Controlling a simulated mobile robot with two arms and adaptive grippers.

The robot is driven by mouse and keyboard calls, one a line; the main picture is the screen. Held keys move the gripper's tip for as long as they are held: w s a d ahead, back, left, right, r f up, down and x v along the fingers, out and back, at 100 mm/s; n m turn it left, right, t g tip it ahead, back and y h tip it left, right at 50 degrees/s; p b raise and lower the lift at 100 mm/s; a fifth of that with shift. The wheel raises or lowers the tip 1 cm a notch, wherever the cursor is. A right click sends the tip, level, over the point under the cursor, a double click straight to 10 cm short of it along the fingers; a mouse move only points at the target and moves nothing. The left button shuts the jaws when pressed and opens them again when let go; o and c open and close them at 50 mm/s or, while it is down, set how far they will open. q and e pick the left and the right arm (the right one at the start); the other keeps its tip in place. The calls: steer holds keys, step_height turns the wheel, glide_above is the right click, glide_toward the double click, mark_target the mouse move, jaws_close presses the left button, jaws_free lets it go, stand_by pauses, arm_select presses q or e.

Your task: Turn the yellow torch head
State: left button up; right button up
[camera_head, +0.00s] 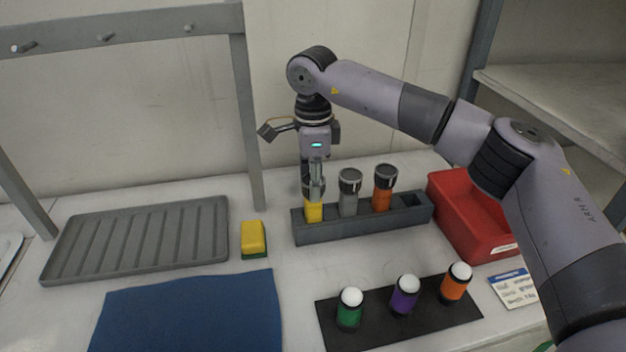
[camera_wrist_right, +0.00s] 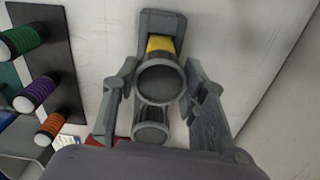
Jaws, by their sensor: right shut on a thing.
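The yellow torch (camera_head: 314,212) stands upright in the leftmost slot of a grey rack (camera_head: 350,229). Its dark grey head is at the top and its yellow body shows below. My right gripper (camera_head: 314,182) points down over it, with its fingers shut on the head. In the right wrist view the yellow torch (camera_wrist_right: 159,80) shows its round lens face between the two fingers. A grey torch (camera_head: 349,192) and an orange torch (camera_head: 383,188) stand beside it in the same rack. My left gripper is not in view.
A red bin (camera_head: 462,225) stands right of the rack, whose rightmost slot is empty. A yellow and green sponge (camera_head: 253,238) lies left of it, near a ribbed grey tray (camera_head: 140,240). A black mat (camera_head: 330,325) holds green, purple and orange items in front. A blue cloth (camera_head: 190,312) lies front left.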

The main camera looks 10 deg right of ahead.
stand_by(0.6)
steer(key=o, duration=1.2)
step_height(320, 180, up, 12)
steer(key=shift+r, duration=0.1)
